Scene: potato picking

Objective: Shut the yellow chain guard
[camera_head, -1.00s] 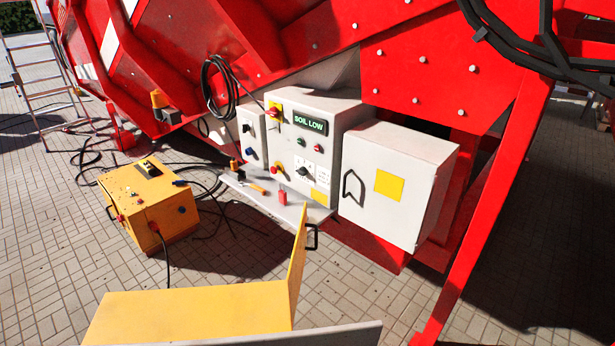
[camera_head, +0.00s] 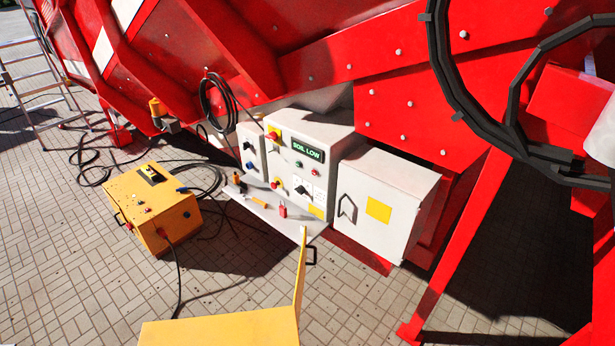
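A yellow sheet-metal piece, which looks like the chain guard (camera_head: 225,329), is at the bottom middle of the head view. Its flat part is cut off by the lower picture edge. A narrow yellow panel (camera_head: 300,285) stands upright at its right end, seen nearly edge-on, with a black handle (camera_head: 312,255) on its right side. The panel stands at an angle to the flat part, so the guard appears open. Neither of my grippers is in view.
A yellow box (camera_head: 155,208) with cables stands on the paving at left. Grey control cabinets (camera_head: 312,165) and a small shelf (camera_head: 270,212) are beyond the panel. A red frame leg (camera_head: 450,260) and a black chain or ring (camera_head: 447,70) are at right. Paving is clear at lower left.

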